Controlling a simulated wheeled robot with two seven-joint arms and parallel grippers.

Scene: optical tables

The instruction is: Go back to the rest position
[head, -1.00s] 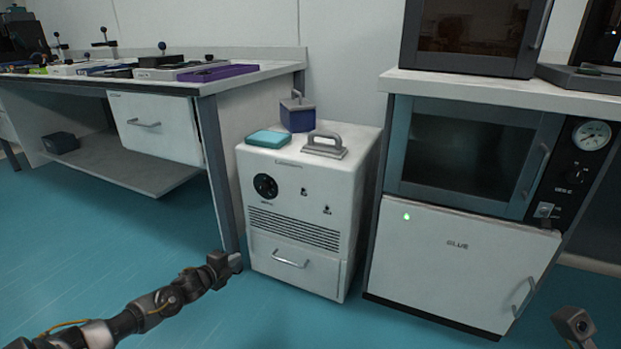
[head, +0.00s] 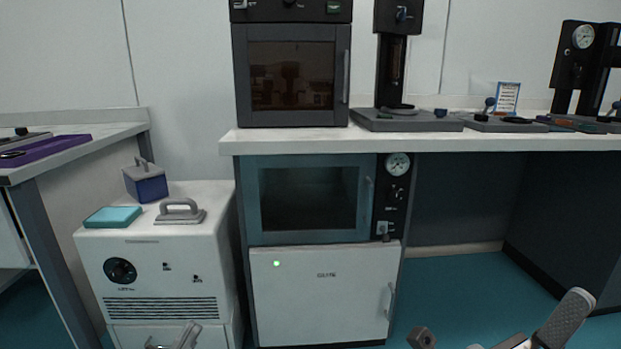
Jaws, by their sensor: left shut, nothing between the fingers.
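Grey and dark parts of my right arm show at the bottom right, cut off by the edge. Neither arm is seen holding anything.
The white cabinet (head: 160,262) at left carries a teal box (head: 113,217), a blue container (head: 146,186) and a grey handle-shaped piece (head: 180,213). A glass-door oven (head: 308,200) sits under the white bench (head: 480,143). Teal floor (head: 455,285) is open at right.

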